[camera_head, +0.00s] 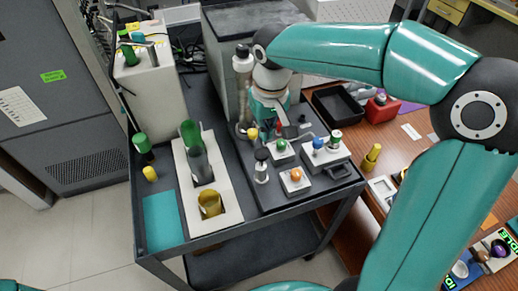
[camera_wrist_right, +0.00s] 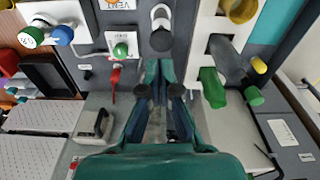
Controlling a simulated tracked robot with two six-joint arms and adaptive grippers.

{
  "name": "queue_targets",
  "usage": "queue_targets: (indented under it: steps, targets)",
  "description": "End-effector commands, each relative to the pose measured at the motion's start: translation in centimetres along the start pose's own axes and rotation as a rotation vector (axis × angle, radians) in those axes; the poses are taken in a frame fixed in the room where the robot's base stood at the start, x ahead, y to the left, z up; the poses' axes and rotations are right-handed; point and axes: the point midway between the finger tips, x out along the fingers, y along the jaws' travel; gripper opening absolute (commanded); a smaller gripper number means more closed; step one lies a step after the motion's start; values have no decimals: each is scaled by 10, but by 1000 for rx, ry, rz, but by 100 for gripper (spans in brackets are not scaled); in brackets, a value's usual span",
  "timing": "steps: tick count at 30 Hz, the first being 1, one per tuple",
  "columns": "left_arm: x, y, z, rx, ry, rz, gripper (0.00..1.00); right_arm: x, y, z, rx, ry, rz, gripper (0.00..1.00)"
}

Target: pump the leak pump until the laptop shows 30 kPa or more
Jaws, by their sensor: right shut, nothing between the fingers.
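A small upright post with a black knob (camera_head: 261,156), which looks like the leak pump, stands on the grey cart top. It also shows in the right wrist view as the black knob (camera_wrist_right: 161,40), just beyond the fingers. My right gripper (camera_head: 270,112) hangs over the cart behind this post, partly hidden by its own arm. In the wrist view its fingers (camera_wrist_right: 160,92) are shut and empty, apart from the knob. No laptop screen or pressure reading can be made out. My left gripper is out of view.
A green knob (camera_head: 281,145), a blue knob (camera_head: 318,143) and an orange knob (camera_head: 296,175) stand right of the post. A red lever (camera_head: 279,124) is near the gripper. A white rack (camera_head: 224,218) with cups lies left. A black tray (camera_head: 337,106) is on the wooden table.

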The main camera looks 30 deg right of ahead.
Motion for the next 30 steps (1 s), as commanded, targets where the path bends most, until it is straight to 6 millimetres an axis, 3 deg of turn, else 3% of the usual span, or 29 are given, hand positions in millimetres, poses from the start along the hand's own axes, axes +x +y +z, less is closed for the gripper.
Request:
queue_targets:
  steps: [8,22,30]
  targets:
    - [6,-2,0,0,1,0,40,8,-3,-2,-7,-1,-1,0]
    - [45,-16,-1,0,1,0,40,60,-4,-1,-9,-2,-1,0]
    - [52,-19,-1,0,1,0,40,72,-4,-2,-9,-1,-1,0]
